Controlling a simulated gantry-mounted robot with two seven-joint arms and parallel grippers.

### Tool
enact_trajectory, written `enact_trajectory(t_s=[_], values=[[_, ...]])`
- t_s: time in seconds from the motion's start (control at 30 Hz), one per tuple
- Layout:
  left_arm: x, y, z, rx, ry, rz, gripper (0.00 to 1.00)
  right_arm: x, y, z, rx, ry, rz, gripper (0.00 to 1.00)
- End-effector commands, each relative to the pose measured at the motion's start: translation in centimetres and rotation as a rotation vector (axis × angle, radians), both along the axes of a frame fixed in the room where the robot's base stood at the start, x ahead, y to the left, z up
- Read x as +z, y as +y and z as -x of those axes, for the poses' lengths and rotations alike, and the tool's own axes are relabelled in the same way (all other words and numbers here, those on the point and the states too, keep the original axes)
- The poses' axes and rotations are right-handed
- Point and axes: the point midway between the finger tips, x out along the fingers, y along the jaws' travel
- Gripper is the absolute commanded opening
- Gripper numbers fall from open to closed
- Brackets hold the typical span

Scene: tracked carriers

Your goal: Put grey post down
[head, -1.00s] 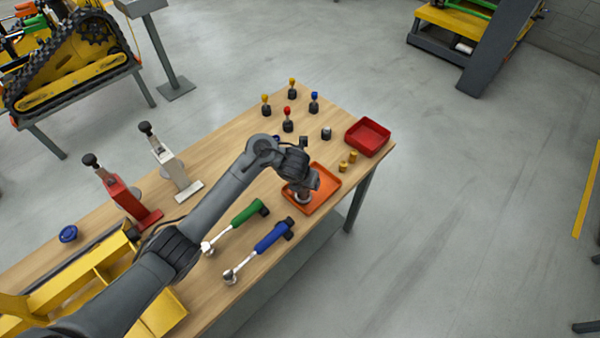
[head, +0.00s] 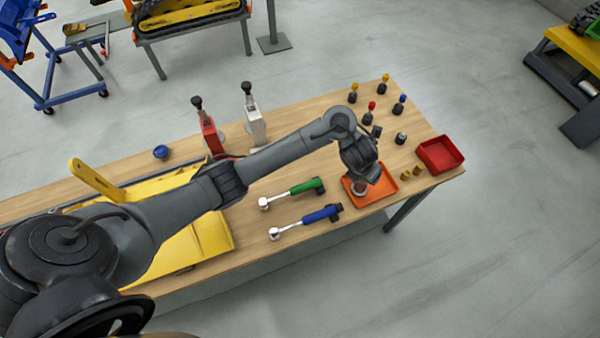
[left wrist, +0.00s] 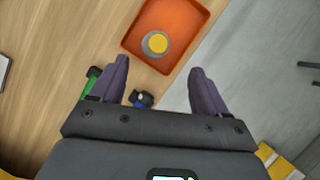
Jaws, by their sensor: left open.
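My left gripper (head: 362,178) hangs over the orange tray (head: 390,189) near the table's right end. In the left wrist view its two dark fingers (left wrist: 158,72) are apart with nothing between them. A grey round piece with a yellow centre (left wrist: 155,43) sits in the orange tray (left wrist: 188,18), beyond the fingertips and apart from them. It shows as a pale grey piece (head: 358,188) under the gripper in the head view. It may be the grey post; I cannot tell for sure. My right gripper is out of view.
A red tray (head: 441,154), brass pieces (head: 411,174) and a dark piece with a pale top (head: 401,138) lie nearby. Several colour-topped pegs (head: 369,112) stand behind. Green (head: 296,192) and blue (head: 310,219) handled tools lie left of the orange tray.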

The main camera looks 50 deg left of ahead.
Motion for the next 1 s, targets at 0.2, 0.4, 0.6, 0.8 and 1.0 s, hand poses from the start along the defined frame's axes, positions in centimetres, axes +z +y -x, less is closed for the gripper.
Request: enact_trajectory(t_s=[0.2,0.4,0.6,0.8,1.0], values=[[-2.5,-3.3,3.3,0.305,-0.035,0.198,0.75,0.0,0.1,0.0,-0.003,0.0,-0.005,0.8],[-3.8,-5.2,9.6,0.927,-0.036,0.532,0.75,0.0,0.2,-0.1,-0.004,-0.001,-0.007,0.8],[-3.4,-2.7,17.7,1.675,0.016,0.815,0.75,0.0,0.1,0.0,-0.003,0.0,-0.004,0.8],[-2.2,1.0,25.1,2.301,0.05,0.962,0.75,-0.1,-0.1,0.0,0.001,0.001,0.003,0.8],[-1.2,3.2,29.4,2.653,0.05,1.014,0.75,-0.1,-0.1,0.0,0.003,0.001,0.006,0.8]])
